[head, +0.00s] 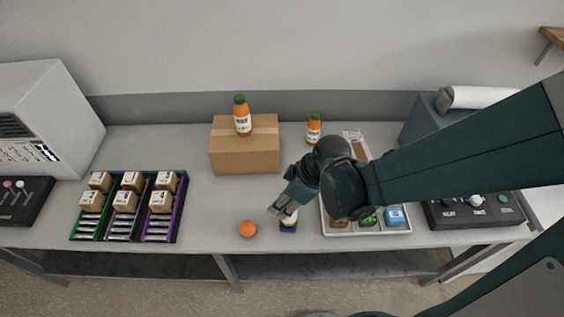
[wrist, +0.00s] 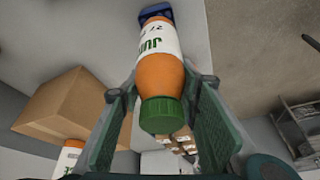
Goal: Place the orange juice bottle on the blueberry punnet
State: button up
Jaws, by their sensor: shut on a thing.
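My gripper (head: 282,209) is shut on an orange juice bottle, which it mostly hides in the head view. In the wrist view the held bottle (wrist: 158,72), with white label and green cap, lies between the two fingers (wrist: 160,112). The small dark blue blueberry punnet (head: 288,228) is on the table's front part, directly below the held bottle. In the wrist view the punnet (wrist: 154,12) shows right at the bottle's base. I cannot tell whether the bottle rests on it or hovers just above.
A second juice bottle (head: 243,117) stands on a cardboard box (head: 244,155); a third (head: 314,129) stands on the table. An orange (head: 247,229) lies left of the punnet. A tray (head: 381,232) of goods is right. A rack (head: 74,237) with small boxes is left.

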jog(key=shift+f, duration=0.3)
jog(key=shift+f, duration=0.2)
jog(key=o, duration=1.1)
jog(key=shift+c, duration=0.2)
jog(key=shift+r, duration=0.3)
jog(key=shift+p+v, duration=0.7)
jog(key=shift+v, duration=5.2)
jog(key=shift+d, duration=0.1)
jog(key=shift+d, duration=0.1)
